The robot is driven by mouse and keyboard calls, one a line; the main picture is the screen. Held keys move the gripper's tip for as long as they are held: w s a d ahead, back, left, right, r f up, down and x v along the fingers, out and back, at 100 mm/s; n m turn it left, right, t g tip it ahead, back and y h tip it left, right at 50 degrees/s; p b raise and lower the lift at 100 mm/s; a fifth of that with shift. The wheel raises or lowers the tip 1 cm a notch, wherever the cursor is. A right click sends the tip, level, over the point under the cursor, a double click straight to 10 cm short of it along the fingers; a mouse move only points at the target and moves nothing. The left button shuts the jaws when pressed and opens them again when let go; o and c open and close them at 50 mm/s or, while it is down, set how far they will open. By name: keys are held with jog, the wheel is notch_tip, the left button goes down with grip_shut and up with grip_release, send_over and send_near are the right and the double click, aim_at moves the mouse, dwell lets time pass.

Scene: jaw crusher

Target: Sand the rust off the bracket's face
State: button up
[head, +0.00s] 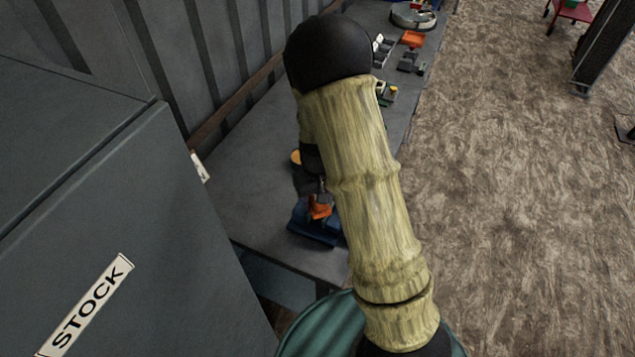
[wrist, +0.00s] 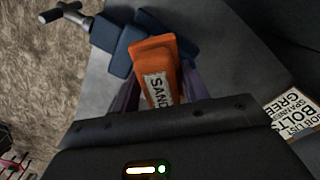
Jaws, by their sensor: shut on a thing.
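An orange sanding block (wrist: 154,60) with a white label starting "SAND" is between the fingers of my gripper (wrist: 158,88) in the wrist view. My gripper is shut on it. In the head view the orange block (head: 319,207) shows just below my dark gripper (head: 314,190). Beyond the block is a blue vice (wrist: 112,38) with a metal handle bar; it also shows in the head view (head: 312,230) on the bench. I cannot make out the bracket or its rusty face; the block and gripper cover much of the vice. Whether the block touches anything is unclear.
The grey bench (head: 245,205) runs along a ribbed wall, with several small items at its far end, including an orange one (head: 412,39). A grey STOCK cabinet (head: 150,230) stands close on the left. A printed job list (wrist: 293,106) lies on the bench. Open floor lies right.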

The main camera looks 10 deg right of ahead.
jog(key=shift+a+r+p, duration=0.1)
jog(key=shift+r+p, duration=0.2)
jog(key=shift+r, duration=0.4)
jog(key=shift+w+r+p, duration=0.25)
jog(key=shift+r+p, duration=0.2)
jog(key=shift+r, duration=0.1)
jog(key=shift+w+r+p, duration=0.2)
jog(key=shift+r+p, duration=0.25)
jog(key=shift+r, duration=0.05)
jog(key=shift+s+d+r+p, duration=0.1)
jog(key=shift+d+r+p, duration=0.1)
jog(key=shift+r+p, duration=0.3)
jog(key=shift+s+d+r+p, duration=0.1)
jog(key=shift+d+r+p, duration=0.15)
jog(key=shift+r, duration=0.35)
jog(key=shift+a+r, duration=0.25)
jog(key=shift+a, duration=0.05)
jog(key=shift+s+a, duration=0.1)
jog(key=shift+a, duration=0.05)
